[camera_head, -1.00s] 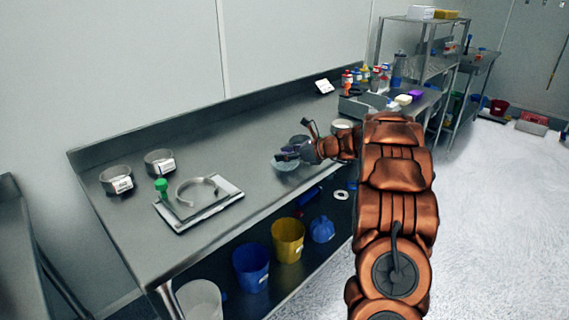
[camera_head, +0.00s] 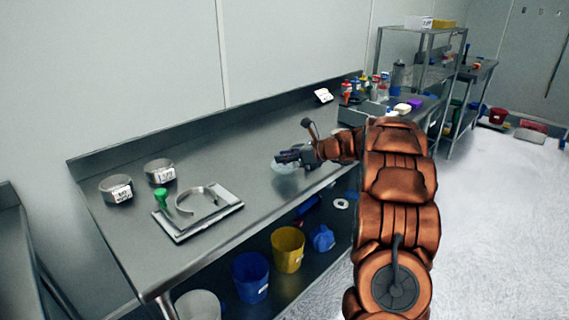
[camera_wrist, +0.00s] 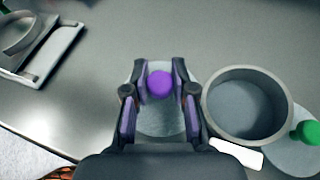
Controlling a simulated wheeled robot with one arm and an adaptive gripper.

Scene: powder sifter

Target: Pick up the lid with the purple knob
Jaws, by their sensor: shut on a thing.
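The lid with the purple knob (camera_wrist: 160,84) is a pale, see-through disc (camera_wrist: 162,122) in the wrist view. My gripper (camera_wrist: 160,76) is shut on the purple knob, with one finger on each side of it. In the head view my gripper (camera_head: 284,157) is over the steel table, and the pale lid (camera_head: 284,167) shows just below its fingers. The knob is hidden there. I cannot tell whether the lid touches the table.
A metal ring sieve (camera_wrist: 208,106) and a green-knobbed lid (camera_wrist: 305,133) are close on the right in the wrist view. A plate with an open ring (camera_head: 228,213) and two labelled sieves (camera_head: 117,190) stand at the table's left. Bottles (camera_head: 347,90) are at the back right.

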